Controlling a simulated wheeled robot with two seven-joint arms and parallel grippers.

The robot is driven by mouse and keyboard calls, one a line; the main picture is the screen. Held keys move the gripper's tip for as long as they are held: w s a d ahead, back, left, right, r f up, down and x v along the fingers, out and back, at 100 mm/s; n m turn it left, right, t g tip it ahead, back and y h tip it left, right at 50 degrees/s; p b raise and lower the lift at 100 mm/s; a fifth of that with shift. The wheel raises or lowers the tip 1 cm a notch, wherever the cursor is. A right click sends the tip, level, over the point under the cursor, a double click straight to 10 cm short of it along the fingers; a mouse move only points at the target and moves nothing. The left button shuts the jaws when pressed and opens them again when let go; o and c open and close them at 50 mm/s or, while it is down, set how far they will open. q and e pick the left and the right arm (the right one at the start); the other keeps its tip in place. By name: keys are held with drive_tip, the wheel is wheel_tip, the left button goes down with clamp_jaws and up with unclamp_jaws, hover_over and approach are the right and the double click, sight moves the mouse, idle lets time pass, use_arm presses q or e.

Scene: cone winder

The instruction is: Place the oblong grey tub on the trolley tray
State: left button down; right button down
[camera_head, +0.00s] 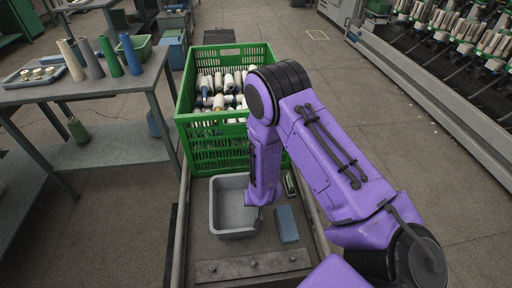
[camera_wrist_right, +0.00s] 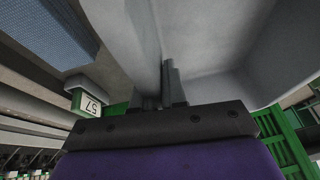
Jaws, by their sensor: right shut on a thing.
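The oblong grey tub (camera_head: 217,207) is over the dark trolley tray (camera_head: 205,252), in front of the green crate. It looks level and empty; I cannot tell whether its base touches the tray. My right gripper (camera_head: 262,203) reaches down at the tub's right side and is shut on its wall. The right wrist view shows the tub's grey wall (camera_wrist_right: 215,45) running up between the fingers (camera_wrist_right: 168,88). The forearm hides part of the tub's back right corner. My left gripper is in neither view.
A blue block (camera_head: 287,224) and a small green item (camera_head: 290,184) lie right of the tub. The green crate (camera_head: 212,142) with yarn cones stands behind. A metal strip (camera_head: 252,267) with knobs crosses the tray's front. A table (camera_head: 85,88) with cones stands left.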

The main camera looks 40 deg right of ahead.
drive_tip(key=shift+s+f, duration=0.1)
drive_tip(key=shift+f, duration=0.95)
drive_tip(key=shift+f, duration=0.1)
drive_tip(key=c, duration=1.2)
unclamp_jaws()
drive_tip(key=shift+s+a+r, duration=0.1)
drive_tip(key=shift+s+r, duration=0.05)
drive_tip(key=shift+r, duration=0.4)
drive_tip(key=p+v, duration=0.1)
drive_tip(key=v, duration=1)
drive_tip(key=shift+s+a, duration=0.1)
